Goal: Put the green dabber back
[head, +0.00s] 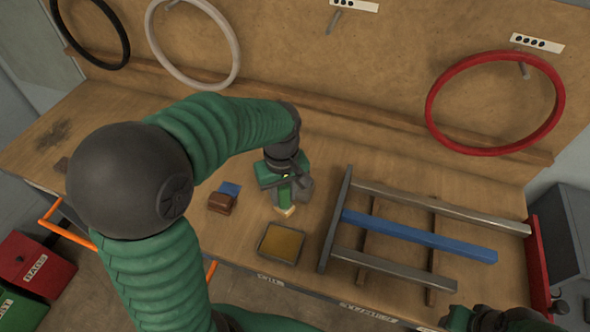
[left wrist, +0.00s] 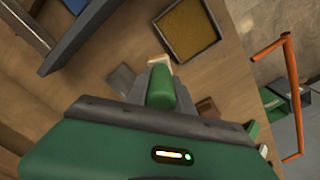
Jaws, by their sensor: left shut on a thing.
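My left gripper (head: 285,190) is shut on the green dabber (head: 284,196), just behind the shallow tray (head: 261,243) in the head view. The dabber points down, its cream tip (head: 286,211) close to the bench top; I cannot tell whether it touches. In the left wrist view the green dabber (left wrist: 161,88) stands between the fingers, its pale tip toward the tray (left wrist: 183,60). The tray has a dark rim and a yellow-brown surface inside. Part of my right gripper (head: 478,318) shows at the bottom right edge; its fingers are not clear.
A brown block (head: 221,203) and a blue piece (head: 230,188) lie left of the dabber. A metal frame with a blue bar (head: 420,237) lies to the right. Black, white and red (head: 430,105) rings hang on the back board. Orange handles (head: 60,226) stick out at the front.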

